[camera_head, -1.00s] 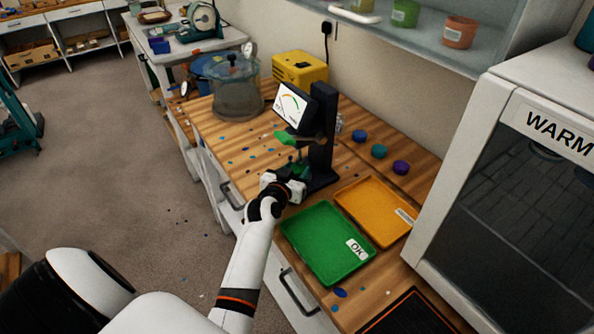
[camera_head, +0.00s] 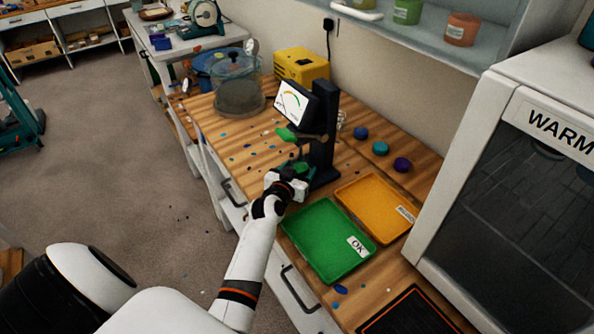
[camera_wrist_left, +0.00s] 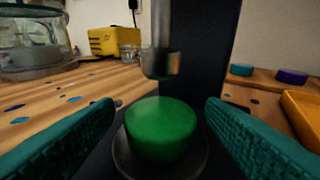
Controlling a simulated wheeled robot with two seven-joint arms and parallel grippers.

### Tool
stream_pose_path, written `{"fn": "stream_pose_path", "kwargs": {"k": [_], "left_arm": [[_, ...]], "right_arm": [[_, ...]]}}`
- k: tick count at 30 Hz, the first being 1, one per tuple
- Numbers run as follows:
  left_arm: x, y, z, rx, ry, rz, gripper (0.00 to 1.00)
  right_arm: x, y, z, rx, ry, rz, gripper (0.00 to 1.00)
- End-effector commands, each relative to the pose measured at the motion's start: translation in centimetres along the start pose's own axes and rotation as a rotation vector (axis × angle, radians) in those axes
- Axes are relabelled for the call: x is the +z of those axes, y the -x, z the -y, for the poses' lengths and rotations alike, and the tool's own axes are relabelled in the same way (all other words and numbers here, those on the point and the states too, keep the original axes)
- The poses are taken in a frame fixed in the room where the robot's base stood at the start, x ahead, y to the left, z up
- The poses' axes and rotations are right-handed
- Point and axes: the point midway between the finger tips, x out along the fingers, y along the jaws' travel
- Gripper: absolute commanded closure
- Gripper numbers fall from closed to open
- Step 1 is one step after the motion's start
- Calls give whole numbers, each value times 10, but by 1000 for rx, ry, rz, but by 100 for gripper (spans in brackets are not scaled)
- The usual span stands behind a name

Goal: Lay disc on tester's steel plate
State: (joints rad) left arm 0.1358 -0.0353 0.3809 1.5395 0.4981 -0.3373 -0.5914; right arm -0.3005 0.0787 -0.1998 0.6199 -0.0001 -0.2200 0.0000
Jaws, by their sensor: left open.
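The green disc (camera_wrist_left: 160,128) lies flat on the tester's round steel plate (camera_wrist_left: 190,160), seen in the left wrist view. The disc's far edge sits below the tester's metal plunger (camera_wrist_left: 161,64), with a gap between them. My left gripper (camera_wrist_left: 160,115) is open, one teal finger on each side of the disc, both apart from it. In the head view my left gripper (camera_head: 297,172) is at the foot of the dark tester (camera_head: 322,135), which has a dial screen and a green lever. The disc is hard to make out there. My right gripper is not in view.
A green tray (camera_head: 318,240) marked OK and an orange tray (camera_head: 372,208) lie right of the tester. Blue, teal and purple discs (camera_head: 380,148) stand behind. A clear pot (camera_head: 239,88) and yellow box (camera_head: 302,66) stand farther back. A warming cabinet (camera_head: 500,170) bounds the right.

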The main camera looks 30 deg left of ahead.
Motion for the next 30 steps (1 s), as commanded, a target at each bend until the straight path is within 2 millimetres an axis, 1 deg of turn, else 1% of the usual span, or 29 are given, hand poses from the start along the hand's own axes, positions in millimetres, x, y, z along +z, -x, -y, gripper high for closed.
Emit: {"fn": "stream_pose_path", "kwargs": {"k": [2,5,8,15,21,25,30], "left_arm": [[5,1,0,0,1,1,35],[1,10,0,-1,0,-1,35],[1,27,0,0,-2,0,35],[0,77,0,0,-2,-1,35],[1,108,0,0,-1,0,35],[2,118,0,-1,1,-1,35],[3,121,0,-1,1,1,35]], "right_arm": [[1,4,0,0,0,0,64],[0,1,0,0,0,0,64],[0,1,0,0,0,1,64],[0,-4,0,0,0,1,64],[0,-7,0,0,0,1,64],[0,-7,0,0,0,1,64],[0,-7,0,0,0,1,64]]}}
